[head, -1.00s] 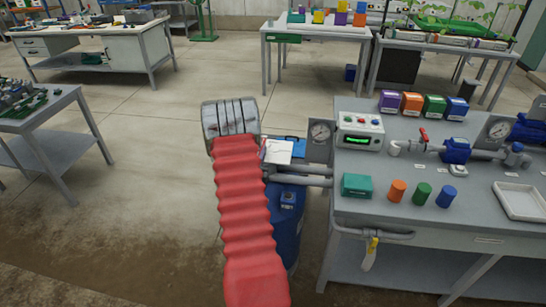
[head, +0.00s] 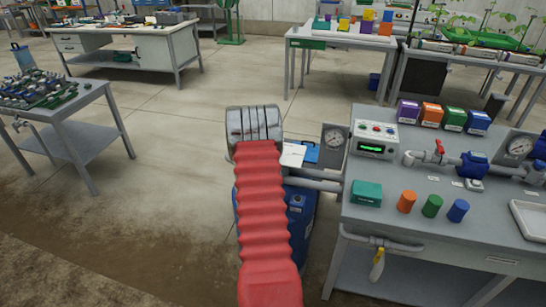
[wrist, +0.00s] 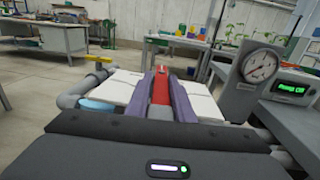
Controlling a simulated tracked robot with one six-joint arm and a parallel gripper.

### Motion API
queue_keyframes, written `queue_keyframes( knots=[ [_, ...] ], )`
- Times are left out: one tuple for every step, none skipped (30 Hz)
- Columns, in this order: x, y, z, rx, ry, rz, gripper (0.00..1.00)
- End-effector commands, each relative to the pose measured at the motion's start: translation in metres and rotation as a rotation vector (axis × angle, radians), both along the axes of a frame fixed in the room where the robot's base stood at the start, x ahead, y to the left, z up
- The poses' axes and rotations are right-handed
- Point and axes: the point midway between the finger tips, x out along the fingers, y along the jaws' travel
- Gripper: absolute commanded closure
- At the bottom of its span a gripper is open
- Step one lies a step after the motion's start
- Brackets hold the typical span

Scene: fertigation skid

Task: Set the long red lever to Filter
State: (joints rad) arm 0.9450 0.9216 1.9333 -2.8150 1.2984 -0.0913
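The long red lever (wrist: 160,86) shows in the wrist view as a narrow red bar running away from me between my two grey-purple fingers. My gripper (wrist: 165,98) appears shut on it, as the red fills the gap between the fingers. White panels lie on both sides, the left (wrist: 118,88) and the right (wrist: 199,100); I cannot read any writing on them. In the head view my ribbed red arm sleeve and its metal end hide the lever and fingers. Part of a white panel (head: 292,155) shows just right of the metal end. The lever's pointed-to setting cannot be told.
Pipes and a blue drum (head: 299,215) are below my arm. A yellow handle (wrist: 98,59) is at the left. Floor to the left is open.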

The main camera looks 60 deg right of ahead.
Motion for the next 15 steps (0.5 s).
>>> queue_keyframes(
  knots=[
    [0.0022,0.0010,-0.0002,0.000,0.001,0.005,0.78],
    [0.0017,0.0007,-0.0002,0.000,0.001,0.004,0.76],
    [0.0009,0.0003,-0.0002,0.000,0.001,0.002,0.73],
    [0.0002,-0.0002,-0.0002,0.000,0.001,0.001,0.71],
    [-0.0006,-0.0005,-0.0002,0.000,0.000,-0.001,0.69],
    [-0.0015,-0.0010,-0.0002,0.000,0.000,-0.002,0.66],
    [-0.0021,-0.0013,-0.0002,0.000,0.000,-0.003,0.64],
    [-0.0025,-0.0016,-0.0002,0.000,0.000,-0.004,0.64],
    [-0.0031,-0.0018,-0.0001,0.000,0.000,-0.005,0.64],
    [-0.0034,-0.0019,-0.0001,0.000,0.000,-0.006,0.64],
    [-0.0037,-0.0021,-0.0001,0.000,0.000,-0.007,0.64],
    [-0.0040,-0.0023,-0.0001,0.000,0.000,-0.007,0.64],
    [-0.0043,-0.0024,-0.0001,0.000,0.000,-0.008,0.64],
    [-0.0045,-0.0023,-0.0001,0.000,0.000,-0.008,0.64],
    [-0.0049,-0.0019,-0.0001,0.000,0.000,-0.009,0.64]
  ],
)
